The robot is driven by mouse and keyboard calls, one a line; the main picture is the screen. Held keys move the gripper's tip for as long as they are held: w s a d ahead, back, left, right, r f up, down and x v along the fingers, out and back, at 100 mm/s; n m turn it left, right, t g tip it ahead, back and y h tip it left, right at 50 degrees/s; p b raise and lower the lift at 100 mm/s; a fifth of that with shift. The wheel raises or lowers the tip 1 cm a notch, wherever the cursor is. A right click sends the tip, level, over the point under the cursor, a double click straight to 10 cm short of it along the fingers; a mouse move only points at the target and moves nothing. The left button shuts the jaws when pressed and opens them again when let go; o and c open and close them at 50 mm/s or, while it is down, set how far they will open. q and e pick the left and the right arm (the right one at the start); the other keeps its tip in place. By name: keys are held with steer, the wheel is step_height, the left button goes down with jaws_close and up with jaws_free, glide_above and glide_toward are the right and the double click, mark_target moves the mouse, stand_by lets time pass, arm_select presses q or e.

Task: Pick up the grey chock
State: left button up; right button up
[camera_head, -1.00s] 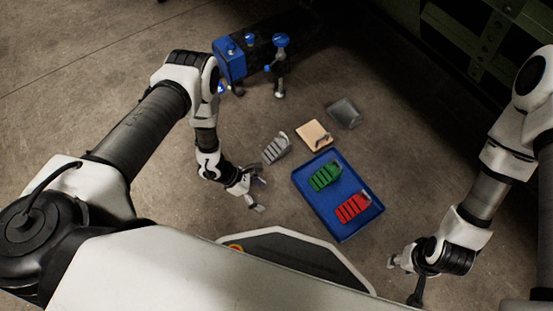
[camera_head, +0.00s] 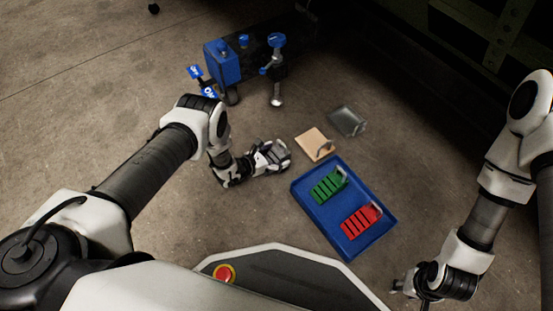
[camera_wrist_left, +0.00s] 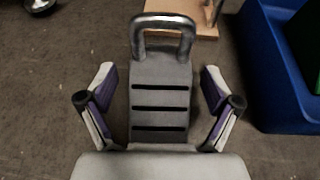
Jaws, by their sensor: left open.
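The grey chock (camera_wrist_left: 160,98) lies on the floor, with dark slots across its sloped top and a metal loop handle at its far end in the left wrist view. In the head view the grey chock (camera_head: 279,149) is partly hidden by my left gripper (camera_head: 279,156). My left gripper (camera_wrist_left: 160,90) is open, with one finger on each side of the chock and visible gaps between fingers and chock. My right gripper (camera_head: 408,285) is at the lower right, away from the chock; its fingers are too small and dark to read.
A blue tray (camera_head: 316,214) holds a green chock (camera_head: 329,187) and a red chock (camera_head: 361,219). A tan block (camera_head: 313,146) and a dark grey block (camera_head: 347,121) with handles lie behind it. Blue-topped equipment (camera_head: 225,63) stands at the back. The floor at left is clear.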

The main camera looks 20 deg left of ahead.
arm_select(q)
steer(key=c, duration=1.5)
steer(key=shift+r, duration=0.15)
